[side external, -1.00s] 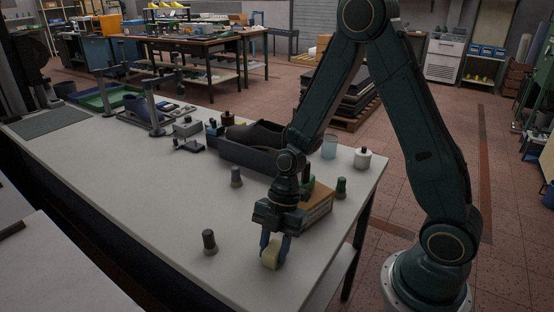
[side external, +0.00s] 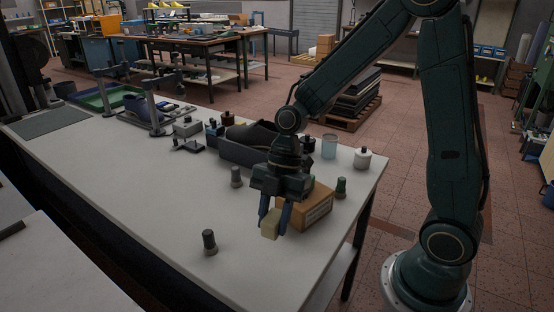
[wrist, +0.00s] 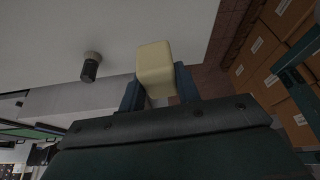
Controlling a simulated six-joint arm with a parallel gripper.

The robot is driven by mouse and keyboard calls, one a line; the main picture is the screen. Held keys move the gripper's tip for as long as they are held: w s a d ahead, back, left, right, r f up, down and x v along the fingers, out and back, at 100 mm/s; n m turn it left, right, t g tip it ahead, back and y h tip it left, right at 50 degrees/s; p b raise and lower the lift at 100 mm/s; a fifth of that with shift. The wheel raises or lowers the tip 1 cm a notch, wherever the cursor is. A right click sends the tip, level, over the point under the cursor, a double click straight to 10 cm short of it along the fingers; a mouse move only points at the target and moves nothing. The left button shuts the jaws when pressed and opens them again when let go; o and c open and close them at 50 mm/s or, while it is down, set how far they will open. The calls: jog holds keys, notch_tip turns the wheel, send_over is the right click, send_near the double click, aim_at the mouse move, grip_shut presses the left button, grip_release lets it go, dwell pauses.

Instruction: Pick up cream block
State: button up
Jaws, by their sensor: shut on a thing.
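The cream block (side external: 269,225) is a small pale yellow block held between the fingers of my gripper (side external: 274,220). It appears raised above the white table, in front of the cardboard box. In the wrist view the block (wrist: 155,68) sticks out past the two blue fingertips of my gripper (wrist: 158,88), one finger on each side. My gripper is shut on it. Parts of the block's sides are hidden by the fingers.
The white table (side external: 130,220) is clear at the front left. A dark grey capped bottle (side external: 209,243) stands left of my gripper, with another (side external: 236,177) behind. A cardboard box (side external: 312,212) sits close behind right. A dark bin (side external: 236,157) holds a shoe form.

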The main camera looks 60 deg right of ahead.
aim_at(274, 215)
notch_tip(274, 215, up, 11)
jog(key=shift+f, duration=0.15)
jog(key=shift+d, duration=0.1)
dwell(0.7)
